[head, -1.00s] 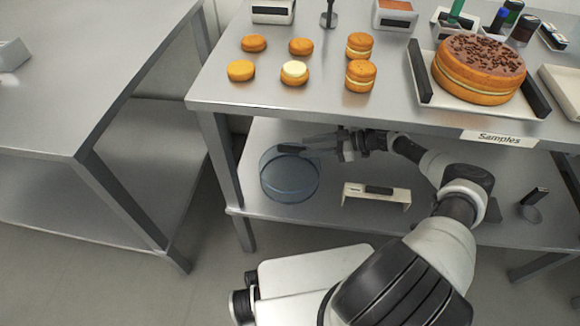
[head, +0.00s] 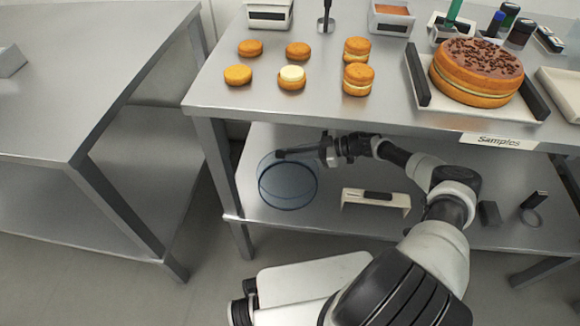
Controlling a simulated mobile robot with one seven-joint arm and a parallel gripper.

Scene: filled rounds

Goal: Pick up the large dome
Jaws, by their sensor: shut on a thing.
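The large dome (head: 288,188) is a clear, blue-tinted round cover on the lower shelf level of the right table. Its dark round rim faces the camera and it looks tilted. My gripper (head: 290,153) reaches in from the right under the tabletop. Its dark fingers are shut on the upper part of the dome. The far finger and the exact contact are hard to make out. I cannot tell whether the dome still touches the shelf.
A white stand (head: 375,199) and a dark-handled ring (head: 533,208) are on the lower shelf (head: 330,228). Above, the tabletop (head: 215,90) holds several small cakes and a large cake (head: 477,85) on a tray. Another table (head: 90,70) stands left across a gap.

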